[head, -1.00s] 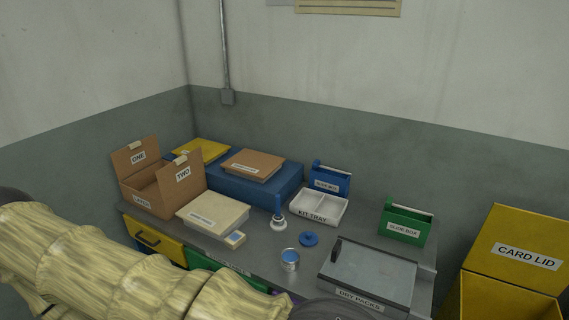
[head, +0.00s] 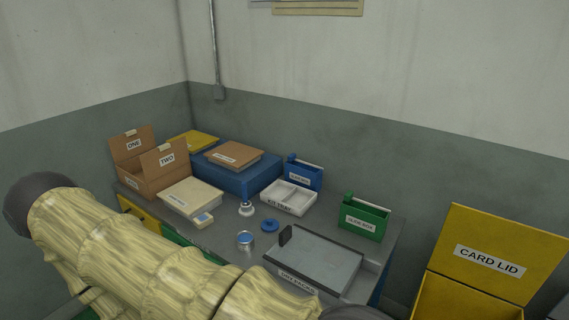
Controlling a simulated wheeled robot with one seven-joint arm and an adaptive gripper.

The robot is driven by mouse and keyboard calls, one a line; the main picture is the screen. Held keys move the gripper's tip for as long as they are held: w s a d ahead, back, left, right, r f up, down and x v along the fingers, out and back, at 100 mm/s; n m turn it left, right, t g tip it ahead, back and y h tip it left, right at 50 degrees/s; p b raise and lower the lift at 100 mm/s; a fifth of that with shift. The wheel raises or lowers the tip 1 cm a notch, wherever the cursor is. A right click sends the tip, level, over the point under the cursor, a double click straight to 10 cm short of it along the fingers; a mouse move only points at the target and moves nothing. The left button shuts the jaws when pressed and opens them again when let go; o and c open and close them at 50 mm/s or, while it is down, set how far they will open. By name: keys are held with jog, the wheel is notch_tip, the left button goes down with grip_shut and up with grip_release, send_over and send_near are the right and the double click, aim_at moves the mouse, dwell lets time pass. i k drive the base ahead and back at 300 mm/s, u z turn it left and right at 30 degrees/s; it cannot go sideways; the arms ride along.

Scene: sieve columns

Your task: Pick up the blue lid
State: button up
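The blue lid (head: 269,226) is a small round disc with a raised middle. It lies flat on the grey bench top (head: 222,238), behind and to the right of a small metal tin (head: 245,240) with a blue inside. In the head view my arm crosses the lower left foreground, apart from the lid. My gripper is not in view.
A white kit tray (head: 288,209) lies behind the lid. A grey dry packs box (head: 318,259) is to its right front. A green slide box (head: 364,218) stands further right. A yellow card lid box (head: 487,262) stands beyond the bench. An open cardboard box (head: 146,178) is at left.

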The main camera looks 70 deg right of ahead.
aim_at(270, 225)
jog(key=z, duration=1.35)
